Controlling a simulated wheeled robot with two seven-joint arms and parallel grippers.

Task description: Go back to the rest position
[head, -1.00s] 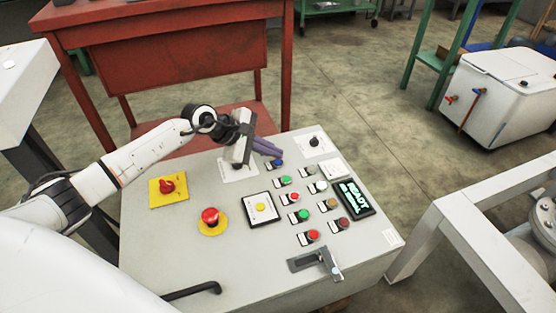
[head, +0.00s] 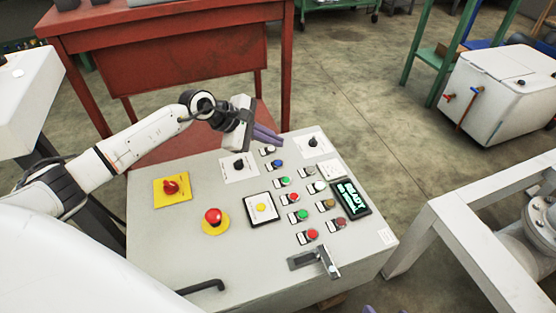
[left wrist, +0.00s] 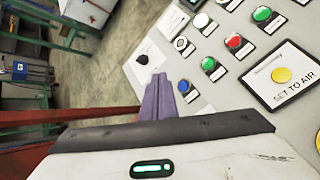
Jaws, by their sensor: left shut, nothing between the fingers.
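My left gripper (head: 268,135) has purple fingers that are shut and empty. It is held over the far edge of the grey control panel (head: 160,235), near a row of buttons. In the left wrist view its closed fingers (left wrist: 160,98) point towards the panel, with nothing between them. Two small purple tips of my right gripper (head: 384,310) show at the bottom edge of the head view. The rest of it is out of frame.
The panel carries a red emergency button (head: 213,216), a yellow-plated red switch (head: 171,187), a black knob (head: 238,165), several coloured buttons and a lit display (head: 351,198). A red table (head: 180,60) stands behind; a white frame (head: 440,215) stands right.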

